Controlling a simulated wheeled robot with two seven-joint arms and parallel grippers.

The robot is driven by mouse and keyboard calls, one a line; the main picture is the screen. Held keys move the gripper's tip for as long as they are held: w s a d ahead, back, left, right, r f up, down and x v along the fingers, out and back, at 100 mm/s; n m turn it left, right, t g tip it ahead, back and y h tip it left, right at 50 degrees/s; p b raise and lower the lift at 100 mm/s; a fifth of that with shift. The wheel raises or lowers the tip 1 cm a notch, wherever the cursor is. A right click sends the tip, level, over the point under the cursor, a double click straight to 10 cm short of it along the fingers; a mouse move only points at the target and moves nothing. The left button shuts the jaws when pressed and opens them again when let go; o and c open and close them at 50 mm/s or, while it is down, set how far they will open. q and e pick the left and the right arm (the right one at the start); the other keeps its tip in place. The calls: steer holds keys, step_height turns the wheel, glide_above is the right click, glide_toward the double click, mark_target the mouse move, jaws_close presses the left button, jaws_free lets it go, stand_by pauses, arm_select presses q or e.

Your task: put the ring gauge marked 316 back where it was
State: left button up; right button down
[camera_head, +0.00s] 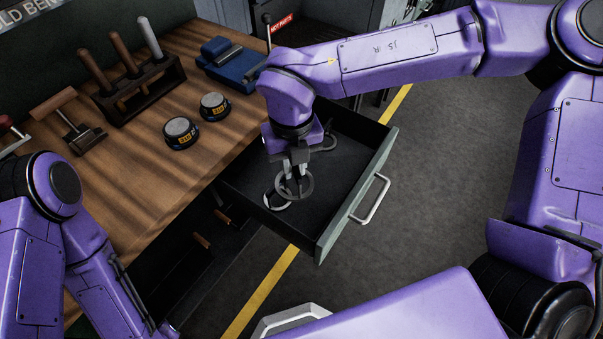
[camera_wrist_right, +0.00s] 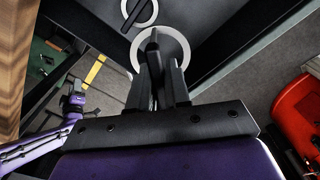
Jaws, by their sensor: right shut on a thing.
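I cannot read a number on any ring. A small purple arm end, apparently my left gripper (camera_wrist_right: 76,92), shows in the right wrist view, its jaws too small to judge.
A red object (camera_wrist_right: 298,115) stands right.

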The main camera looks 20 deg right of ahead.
steer(key=w+d+f+m+p, duration=0.1)
steer(key=w+f+m, duration=0.2)
steer(key=w+d+f+m+p, duration=0.1)
steer(key=w+d+f+m, duration=0.1)
steer(key=w+f+m, duration=0.2)
steer(key=w+d+f+m+p, duration=0.1)
steer(key=w+d+f+m, duration=0.1)
steer(key=w+f+m, duration=0.1)
steer(key=shift+w+d+f+p, duration=0.15)
steer(key=shift+w+d+p, duration=0.15)
steer(key=shift+w, duration=0.25)
step_height(320, 180, down, 3)
steer(key=shift+a+r, duration=0.1)
steer(key=shift+r, duration=0.1)
steer(key=shift+f, duration=0.3)
steer(key=c, duration=1.1)
jaws_free()
